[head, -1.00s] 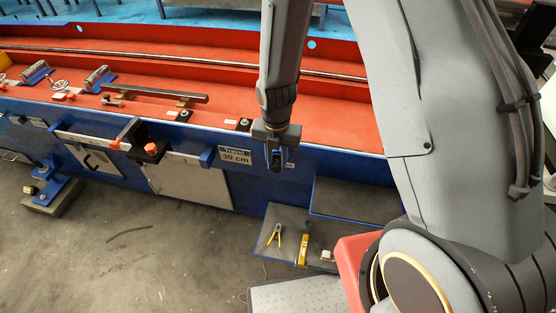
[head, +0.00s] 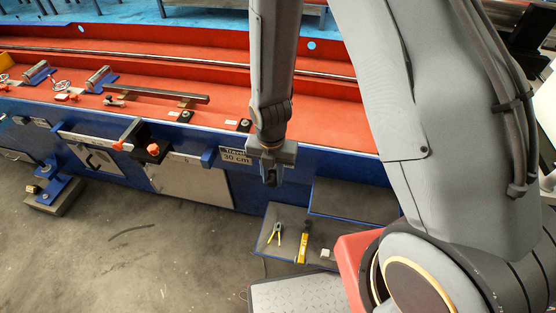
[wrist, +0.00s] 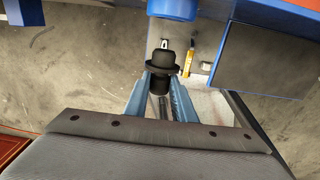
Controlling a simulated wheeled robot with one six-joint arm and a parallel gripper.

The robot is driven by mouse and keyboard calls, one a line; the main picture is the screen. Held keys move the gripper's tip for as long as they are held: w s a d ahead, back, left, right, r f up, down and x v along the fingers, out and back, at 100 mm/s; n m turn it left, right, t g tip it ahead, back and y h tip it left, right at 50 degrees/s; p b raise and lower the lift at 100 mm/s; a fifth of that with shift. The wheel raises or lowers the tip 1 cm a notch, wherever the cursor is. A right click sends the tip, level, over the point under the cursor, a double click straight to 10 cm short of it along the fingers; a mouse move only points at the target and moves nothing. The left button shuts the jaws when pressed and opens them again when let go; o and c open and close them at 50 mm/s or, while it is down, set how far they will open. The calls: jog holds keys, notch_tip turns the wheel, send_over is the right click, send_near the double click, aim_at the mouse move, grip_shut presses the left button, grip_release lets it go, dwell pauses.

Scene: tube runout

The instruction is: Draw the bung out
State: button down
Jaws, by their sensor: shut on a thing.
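My gripper (head: 271,172) hangs in front of the blue wall of the bench, beside the "Travel 30 cm" sign (head: 236,157). In the wrist view, my gripper (wrist: 161,82) is shut on a black bung (wrist: 162,58). The bung has a wide round flange and a narrower nose pointing toward the top of the picture. A blue rounded end (wrist: 172,8), which looks like the tube's mouth, shows at the top edge. In the head view the bung is mostly hidden by the fingers.
A darker upper step (head: 350,200) is to the right. Orange and black knobs (head: 153,149) stick out from the bench wall at left. Open floor (head: 130,260) lies front left.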

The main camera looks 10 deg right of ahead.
jog(key=shift+s+a+p, duration=0.25)
jog(key=shift+s+a, duration=0.1)
jog(key=shift+s, duration=0.45)
jog(key=shift+s+a+p, duration=0.2)
jog(key=shift+s+a, duration=0.1)
jog(key=shift+s, duration=0.5)
